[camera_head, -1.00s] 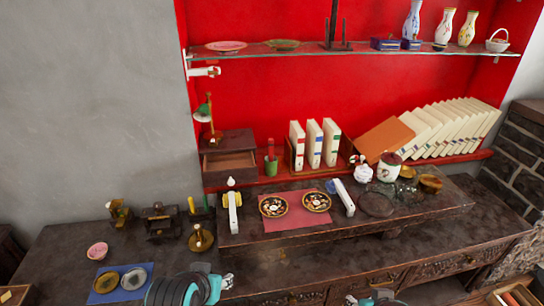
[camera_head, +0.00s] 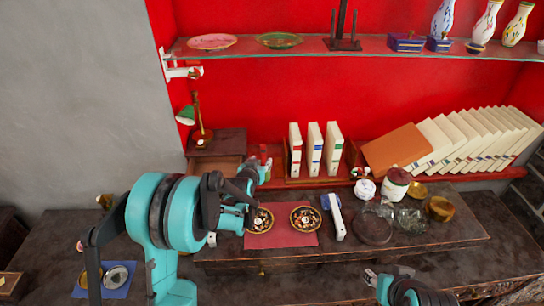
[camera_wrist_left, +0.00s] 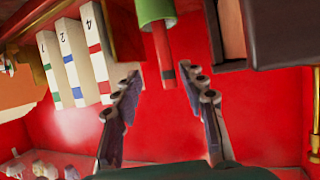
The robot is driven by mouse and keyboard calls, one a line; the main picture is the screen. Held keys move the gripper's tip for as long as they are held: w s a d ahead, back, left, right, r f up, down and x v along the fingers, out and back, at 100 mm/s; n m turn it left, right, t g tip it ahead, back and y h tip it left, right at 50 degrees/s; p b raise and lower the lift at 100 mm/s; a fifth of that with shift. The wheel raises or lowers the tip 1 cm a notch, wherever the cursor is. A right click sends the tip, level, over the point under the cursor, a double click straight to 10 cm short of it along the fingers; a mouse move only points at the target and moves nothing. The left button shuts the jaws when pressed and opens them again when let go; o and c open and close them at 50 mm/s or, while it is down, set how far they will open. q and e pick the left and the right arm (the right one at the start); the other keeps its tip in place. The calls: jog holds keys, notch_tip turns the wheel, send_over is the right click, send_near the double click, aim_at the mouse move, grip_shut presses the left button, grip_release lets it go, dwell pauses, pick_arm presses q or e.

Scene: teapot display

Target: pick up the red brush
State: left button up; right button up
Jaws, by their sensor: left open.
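The red brush (camera_wrist_left: 164,50) stands in a green holder (camera_wrist_left: 155,10) on the red-backed ledge. The left wrist view shows it upside down, its red handle with a dark band between my spread fingers. My left gripper (camera_wrist_left: 158,80) is open, with a finger on each side of the brush and no visible contact. In the head view, the brush (camera_head: 263,149) shows just above my left gripper (camera_head: 257,172), which partly hides the holder. My right gripper (camera_head: 371,277) is low at the bottom of the head view, small, its jaw opening unclear.
White books (camera_head: 314,148) stand right of the brush. A dark drawer box (camera_head: 217,142) with a green lamp (camera_head: 187,115) is on the left. The glass shelf (camera_head: 300,52) with plates and vases runs above. Two patterned plates lie on a pink mat (camera_head: 283,239) below.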

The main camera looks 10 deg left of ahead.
aim_at(263, 155)
pick_arm(q)
jog(key=x, duration=0.3)
jog(key=shift+w+a, duration=0.1)
jog(key=x, duration=0.1)
jog(key=b+x, duration=0.1)
jog(key=x, duration=0.3)
jog(key=shift+w+a+b, duration=0.2)
jog(key=shift+a+b, duration=0.1)
jog(key=shift+s+r, duration=0.1)
jog(key=shift+r, duration=0.05)
jog(key=c, duration=0.4)
grip_shut()
